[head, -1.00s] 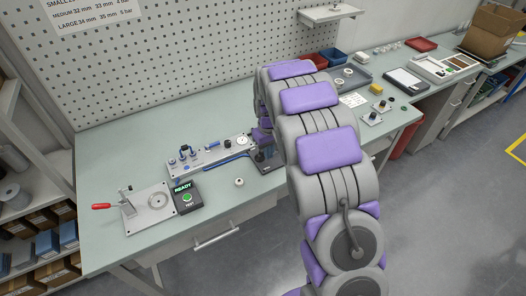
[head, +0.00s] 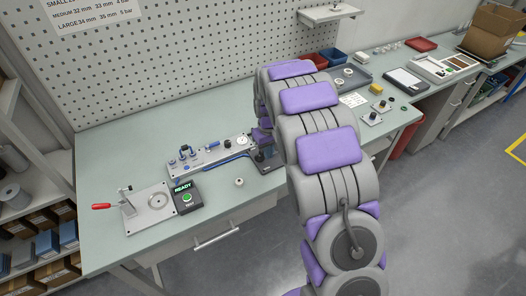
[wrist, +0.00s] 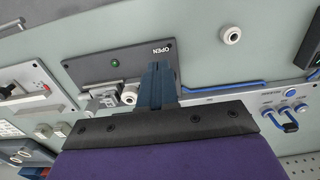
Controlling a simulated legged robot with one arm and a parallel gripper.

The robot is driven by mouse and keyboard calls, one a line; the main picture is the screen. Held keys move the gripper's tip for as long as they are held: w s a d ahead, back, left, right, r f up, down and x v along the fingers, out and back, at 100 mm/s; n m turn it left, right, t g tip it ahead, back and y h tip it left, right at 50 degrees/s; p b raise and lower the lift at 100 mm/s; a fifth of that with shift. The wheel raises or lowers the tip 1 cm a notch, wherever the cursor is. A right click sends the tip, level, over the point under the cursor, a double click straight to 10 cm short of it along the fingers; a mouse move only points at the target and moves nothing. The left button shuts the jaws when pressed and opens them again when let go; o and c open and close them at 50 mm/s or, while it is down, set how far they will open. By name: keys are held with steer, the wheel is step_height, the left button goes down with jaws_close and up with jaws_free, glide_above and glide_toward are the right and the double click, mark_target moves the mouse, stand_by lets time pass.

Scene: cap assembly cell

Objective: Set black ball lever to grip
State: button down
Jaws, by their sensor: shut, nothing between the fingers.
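My gripper shows in the wrist view (wrist: 158,78) with its dark blue fingers together and nothing between them. They are over the edge of a dark plate (wrist: 95,66) marked OPEN, with a lit green lamp (wrist: 115,63). A small clamp (wrist: 105,97) with a white ring (wrist: 129,97) sits beside the fingers. I cannot clearly make out the black ball lever; the gripper may hide it. In the head view my gripper (head: 263,155) is low at the plate (head: 268,166), mostly behind my arm.
A grey panel (head: 207,158) with blue levers stands left of the plate. A loose white ring (head: 239,182) lies on the bench in front. A READY test box (head: 187,197) and a red-handled fixture (head: 148,209) are further left. The bench's front left is clear.

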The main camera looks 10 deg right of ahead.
mark_target(268, 170)
steer(key=shift+f, duration=0.1)
steer(key=shift+f, duration=1.5)
steer(key=shift+w+a+r+p, duration=0.1)
steer(key=shift+w+a+p, duration=0.15)
steer(key=shift+w+p, duration=0.4)
steer(key=shift+w+a+r+p, duration=0.1)
steer(key=shift+w+a+p, duration=0.2)
steer(key=shift+w, duration=0.8)
steer(key=shift+w+a+p, duration=0.15)
steer(key=shift+w+p, duration=0.2)
steer(key=shift+w, duration=0.2)
steer(key=shift+r, duration=0.1)
steer(key=shift+s, duration=0.15)
